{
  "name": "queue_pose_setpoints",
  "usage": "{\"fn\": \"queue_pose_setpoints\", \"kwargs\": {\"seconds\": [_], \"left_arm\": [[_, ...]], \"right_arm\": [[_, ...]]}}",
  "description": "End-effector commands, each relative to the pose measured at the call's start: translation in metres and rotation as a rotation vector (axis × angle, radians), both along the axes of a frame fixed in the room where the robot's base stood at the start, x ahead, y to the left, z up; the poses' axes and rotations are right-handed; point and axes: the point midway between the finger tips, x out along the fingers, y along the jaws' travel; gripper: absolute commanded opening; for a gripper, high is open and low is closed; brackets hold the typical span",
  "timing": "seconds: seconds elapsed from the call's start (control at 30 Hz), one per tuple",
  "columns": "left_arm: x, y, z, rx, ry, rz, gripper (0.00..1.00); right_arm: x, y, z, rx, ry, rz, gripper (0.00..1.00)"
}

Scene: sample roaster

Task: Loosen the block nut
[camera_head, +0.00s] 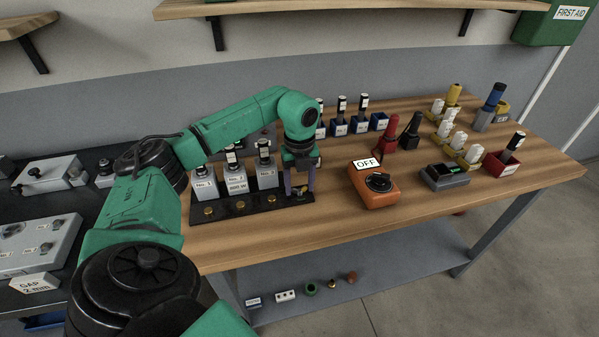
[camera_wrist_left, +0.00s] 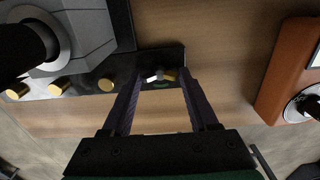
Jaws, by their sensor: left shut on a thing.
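The block nut (camera_wrist_left: 158,75), a small pale and brass-coloured winged part, sits at the end of a black base plate (camera_head: 224,215). My left gripper (camera_head: 299,191) points down over the right end of this plate. In the left wrist view, the fingers of my left gripper (camera_wrist_left: 161,78) stand on either side of the nut and are shut on it. The fingers partly hide the nut in the head view. My right gripper is not in view.
Bare wood lies in front of the orange box.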

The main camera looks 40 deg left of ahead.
Motion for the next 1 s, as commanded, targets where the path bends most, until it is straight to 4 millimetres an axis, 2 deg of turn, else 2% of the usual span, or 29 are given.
{"fn": "queue_pose_setpoints", "kwargs": {"seconds": [0.03, 0.6, 1.0], "left_arm": [[0.003, 0.002, 0.005, 0.001, -0.013, 0.047, 0.04], [0.003, 0.002, 0.005, -0.001, -0.013, 0.587, 0.04], [0.003, 0.002, 0.005, -0.003, -0.012, 0.878, 0.04]], "right_arm": [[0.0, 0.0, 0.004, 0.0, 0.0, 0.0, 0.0], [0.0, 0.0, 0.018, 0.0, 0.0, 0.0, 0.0], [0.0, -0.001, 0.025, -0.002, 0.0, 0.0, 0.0]]}}
